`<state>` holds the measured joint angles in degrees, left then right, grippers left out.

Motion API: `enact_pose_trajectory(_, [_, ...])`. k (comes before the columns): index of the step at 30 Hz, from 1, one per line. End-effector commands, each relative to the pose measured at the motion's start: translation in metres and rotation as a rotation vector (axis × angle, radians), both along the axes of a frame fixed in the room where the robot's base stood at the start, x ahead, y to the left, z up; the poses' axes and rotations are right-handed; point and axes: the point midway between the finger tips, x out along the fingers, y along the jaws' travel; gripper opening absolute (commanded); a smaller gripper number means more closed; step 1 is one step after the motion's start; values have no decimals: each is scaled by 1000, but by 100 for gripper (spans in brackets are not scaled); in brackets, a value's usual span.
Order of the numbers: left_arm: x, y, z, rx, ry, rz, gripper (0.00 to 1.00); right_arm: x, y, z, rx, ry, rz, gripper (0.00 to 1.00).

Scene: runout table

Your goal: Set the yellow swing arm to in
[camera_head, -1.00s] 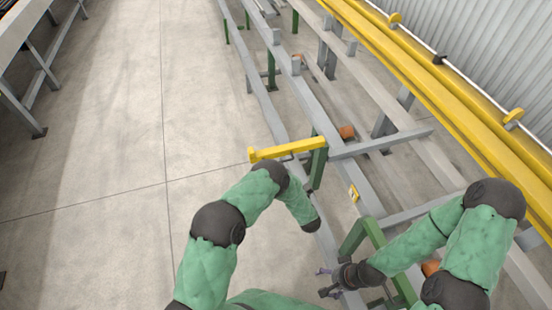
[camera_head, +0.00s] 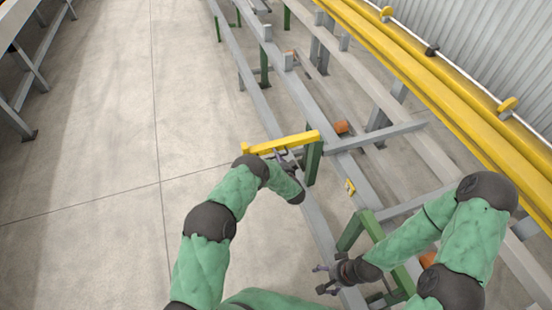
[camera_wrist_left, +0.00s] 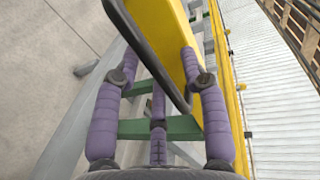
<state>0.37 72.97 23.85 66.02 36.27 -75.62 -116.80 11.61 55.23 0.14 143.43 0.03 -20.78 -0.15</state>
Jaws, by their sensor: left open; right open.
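The yellow swing arm (camera_head: 282,144) is a bar that runs from a green post at the table's frame leftward, its free end out over the floor. My left gripper (camera_head: 284,154) is close beside the bar on its near side. In the left wrist view the open purple fingers (camera_wrist_left: 160,62) have the yellow bar (camera_wrist_left: 165,35), with its dark edge, between or just beyond their tips. I cannot tell whether they touch it. My right gripper (camera_head: 322,281) is open and empty, low near the front rail.
Grey rails (camera_head: 318,215) of the runout table run away from me on green posts (camera_head: 313,165). A small yellow piece (camera_head: 350,187) sits on a rail. Long yellow beams (camera_head: 440,85) line the right side before a corrugated wall.

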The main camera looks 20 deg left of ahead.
Motion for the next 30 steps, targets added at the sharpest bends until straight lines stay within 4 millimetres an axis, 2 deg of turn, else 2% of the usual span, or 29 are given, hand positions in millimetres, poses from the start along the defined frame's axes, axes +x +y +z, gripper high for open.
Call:
enact_pose_trajectory(4, [0,0,0,0,0,0,43,0,0,0,0,0,0,79])
enact_pose_trajectory(5, [0,0,0,0,0,0,37,0,0,0,0,0,0,79])
enact_pose_trajectory(9, [0,0,0,0,0,0,0,0,0,0,0,0,0,79])
enact_pose_trajectory(21, [4,5,-1,-1,1,-25,0,0,0,-4,0,0,0,79])
enact_pose_trajectory(26, [15,18,-2,0,-1,-88,0,0,0,-14,0,0,0,79])
enact_pose_trajectory(30, [30,36,-4,1,0,-178,0,0,0,-28,0,0,0,79])
